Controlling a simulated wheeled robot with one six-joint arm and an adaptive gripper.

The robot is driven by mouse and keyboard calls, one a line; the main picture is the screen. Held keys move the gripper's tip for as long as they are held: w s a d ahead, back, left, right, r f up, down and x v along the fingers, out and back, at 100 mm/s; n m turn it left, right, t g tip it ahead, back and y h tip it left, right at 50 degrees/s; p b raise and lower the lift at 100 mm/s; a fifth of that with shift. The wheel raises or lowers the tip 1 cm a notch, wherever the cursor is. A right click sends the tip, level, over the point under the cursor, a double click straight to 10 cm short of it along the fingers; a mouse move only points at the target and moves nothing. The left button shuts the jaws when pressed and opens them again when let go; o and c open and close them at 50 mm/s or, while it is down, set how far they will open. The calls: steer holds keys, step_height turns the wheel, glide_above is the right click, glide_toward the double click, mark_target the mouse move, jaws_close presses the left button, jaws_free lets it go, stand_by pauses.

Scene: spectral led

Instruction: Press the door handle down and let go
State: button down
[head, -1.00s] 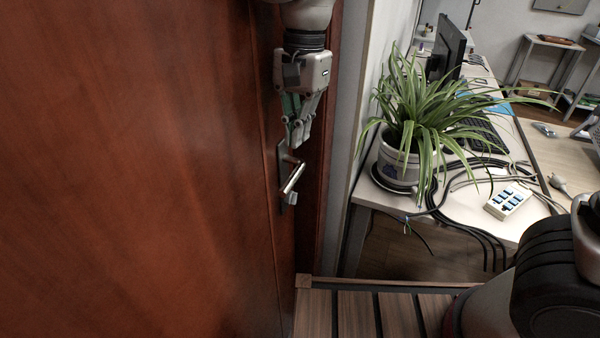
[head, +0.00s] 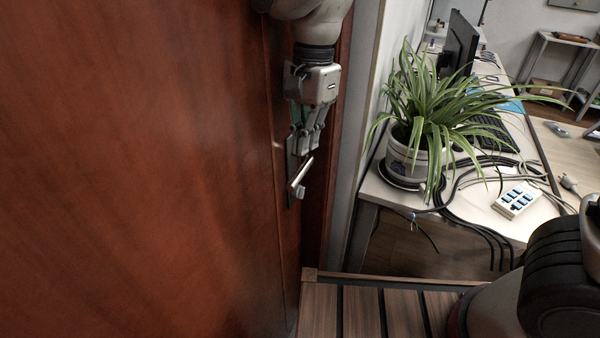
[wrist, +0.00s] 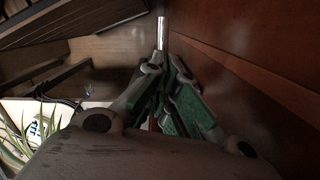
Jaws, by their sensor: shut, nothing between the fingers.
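The door handle (head: 300,174) is a metal lever on a dark plate, on the reddish-brown wooden door (head: 150,170) in the head view. My gripper (head: 306,149) points down just above the lever, close to the door face. Its fingers are together with nothing between them. In the wrist view, the handle (wrist: 162,33) shows as a bright bar just beyond the fingertips (wrist: 158,68). I cannot tell whether the fingertips touch the lever. The fingers hide part of the handle and its plate.
The door frame (head: 356,130) stands right of the handle. Beyond it, a white desk (head: 480,215) holds a potted spider plant (head: 420,150), cables and a power strip (head: 517,199). A slatted wooden surface (head: 375,308) lies below.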

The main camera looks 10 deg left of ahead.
steer(key=shift+s+a+f, duration=0.1)
steer(key=shift+f, duration=0.95)
steer(key=shift+s+f, duration=0.1)
steer(key=shift+f, duration=1.65)
steer(key=w+d, duration=0.1)
steer(key=w+r, duration=0.1)
steer(key=shift+w+d+r, duration=0.1)
steer(key=shift+w+d, duration=0.2)
steer(key=shift+d, duration=0.05)
step_height(320, 180, up, 12)
glide_above(305, 168)
steer(key=w+d, duration=0.2)
steer(key=w, duration=0.2)
steer(key=shift+s+d, duration=0.15)
steer(key=shift+s, duration=0.05)
